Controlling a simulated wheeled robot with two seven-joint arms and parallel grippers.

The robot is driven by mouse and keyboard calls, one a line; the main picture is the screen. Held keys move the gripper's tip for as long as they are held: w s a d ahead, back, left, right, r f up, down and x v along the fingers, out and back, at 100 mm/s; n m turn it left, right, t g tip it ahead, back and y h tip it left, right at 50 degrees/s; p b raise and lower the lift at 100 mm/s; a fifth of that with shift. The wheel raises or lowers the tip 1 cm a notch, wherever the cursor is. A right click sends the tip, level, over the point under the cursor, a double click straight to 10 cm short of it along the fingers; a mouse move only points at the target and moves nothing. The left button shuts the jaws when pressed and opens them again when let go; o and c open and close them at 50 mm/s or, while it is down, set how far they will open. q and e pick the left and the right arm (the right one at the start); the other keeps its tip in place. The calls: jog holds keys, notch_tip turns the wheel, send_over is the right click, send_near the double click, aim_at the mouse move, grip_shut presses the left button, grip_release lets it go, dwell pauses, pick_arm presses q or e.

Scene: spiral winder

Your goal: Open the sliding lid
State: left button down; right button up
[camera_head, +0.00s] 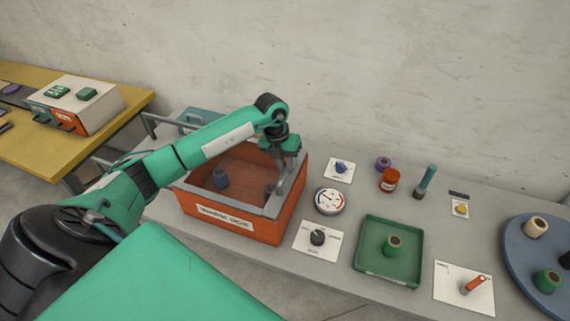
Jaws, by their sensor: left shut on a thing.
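The orange box (240,226), labelled as a transfer cache, stands on the grey bench with a grey rim around its top. I cannot make out a separate lid panel clearly. My left gripper (284,184) reaches down over the box's right side, pointing down. It is shut on a grey part at the right rim; its fingertips and the exact grip are hard to see. My right gripper is not in view.
Right of the box are a round dial gauge (330,200), a black knob (317,238), a blue knob (341,167), a red jar (389,180) and a green tray (365,267) with a green spool (393,245). A blue turntable (520,255) is at far right. A wall stands behind.

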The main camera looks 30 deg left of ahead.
pick_arm(q)
jog(key=b, duration=0.6)
send_over(239, 167)
jog(key=shift+f, duration=0.25)
jog(key=s+a+b, duration=0.1)
jog(key=a, duration=0.3)
jog(key=s+a+b, duration=0.1)
jog(key=a, duration=0.4)
jog(key=s+a+b, duration=0.1)
jog(key=a, duration=0.3)
jog(key=shift+s+a+r, duration=0.1)
jog(key=shift+a+r, duration=0.1)
jog(key=shift+a, duration=0.05)
jog(key=shift+s+a, duration=0.2)
jog(key=shift+a, duration=0.5)
jog(key=shift+r, duration=0.1)
jog(key=c, duration=1.3)
grip_release()
